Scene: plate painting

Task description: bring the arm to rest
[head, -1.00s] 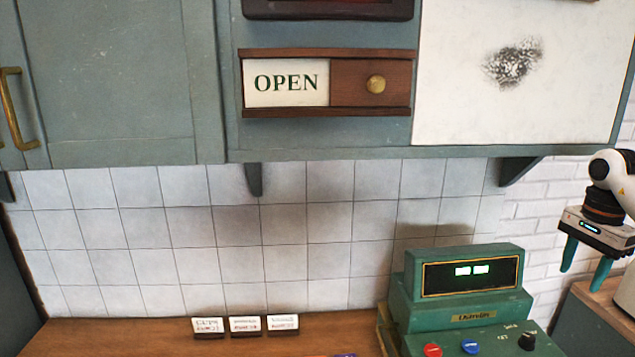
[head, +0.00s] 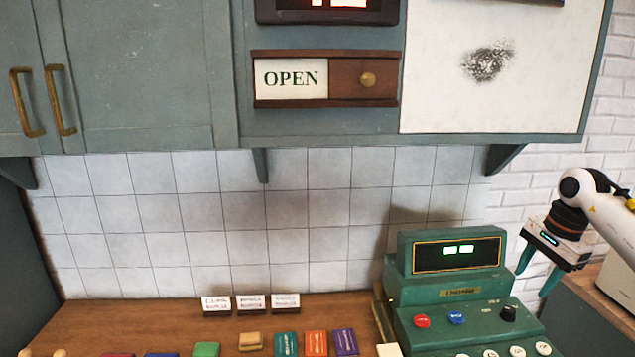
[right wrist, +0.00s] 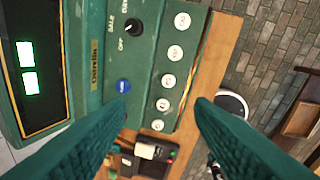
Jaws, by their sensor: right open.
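My right gripper (head: 537,270) is open and empty, with two teal fingers pointing down at the right of the head view. It hangs in the air to the right of the green cash register (head: 455,285). In the right wrist view its two fingers (right wrist: 160,112) are spread wide with nothing between them. The register's lit display (right wrist: 27,75) and round white keys show beyond them. My left gripper is not in the head view.
Small coloured boxes (head: 316,343) and white cards (head: 250,303) stand on the wooden counter (head: 130,325). An OPEN sign (head: 291,79) hangs on the blue-grey cabinet (head: 140,75) above. A brick floor (right wrist: 265,40) shows past the counter edge.

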